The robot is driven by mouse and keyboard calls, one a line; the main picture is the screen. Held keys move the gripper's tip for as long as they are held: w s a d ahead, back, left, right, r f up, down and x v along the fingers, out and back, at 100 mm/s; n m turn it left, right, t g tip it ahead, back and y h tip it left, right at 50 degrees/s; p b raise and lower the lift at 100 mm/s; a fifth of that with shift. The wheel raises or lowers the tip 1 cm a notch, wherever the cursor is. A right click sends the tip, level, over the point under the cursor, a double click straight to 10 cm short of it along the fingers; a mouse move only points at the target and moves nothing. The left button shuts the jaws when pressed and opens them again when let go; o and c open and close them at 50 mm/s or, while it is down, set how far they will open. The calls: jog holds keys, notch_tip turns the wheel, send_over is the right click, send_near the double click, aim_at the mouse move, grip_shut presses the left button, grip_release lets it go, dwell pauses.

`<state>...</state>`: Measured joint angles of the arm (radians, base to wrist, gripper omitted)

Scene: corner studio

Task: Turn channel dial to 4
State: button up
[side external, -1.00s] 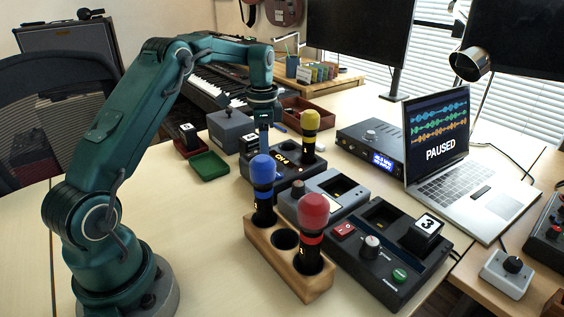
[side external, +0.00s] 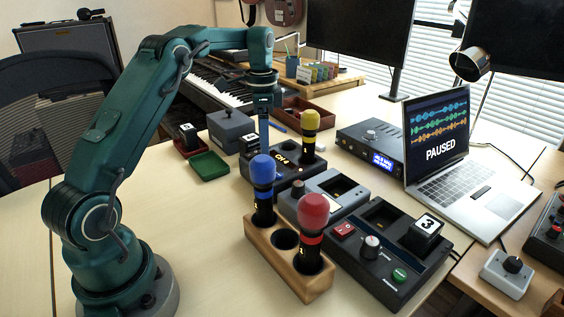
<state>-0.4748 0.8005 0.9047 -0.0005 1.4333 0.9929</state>
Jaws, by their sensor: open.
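My gripper (side external: 264,140) points down above the left part of the box, just behind the blue microphone (side external: 262,172). It is open with nothing visible in it, though the fingertips are partly hidden and their gap is hard to see.
A yellow microphone (side external: 310,121) stands upright in the dark box. A red microphone (side external: 313,213) and the blue one stand in a wooden holder (side external: 262,240) in front. A grey device (side external: 352,205), a dark console (side external: 420,268) and a laptop (side external: 470,190) lie right. The left front table is clear.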

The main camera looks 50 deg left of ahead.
jog(key=shift+r, duration=1)
jog(key=s+d+r+t, duration=0.4)
jog(key=s+d+r, duration=0.3)
jog(key=d+r, duration=0.5)
jog(key=s+d+f+n, duration=0.2)
jog(key=s+f+n, duration=0.1)
jog(key=s, duration=0.3)
jog(key=s+d+f+n+t, duration=0.1)
jog(key=s+d+f+n, duration=0.2)
jog(key=s+f, duration=0.2)
jog(key=shift+s+d+t, duration=0.25)
jog(key=shift+s+t, duration=0.05)
jog(key=shift+s, duration=0.4)
jog(key=shift+f, duration=0.1)
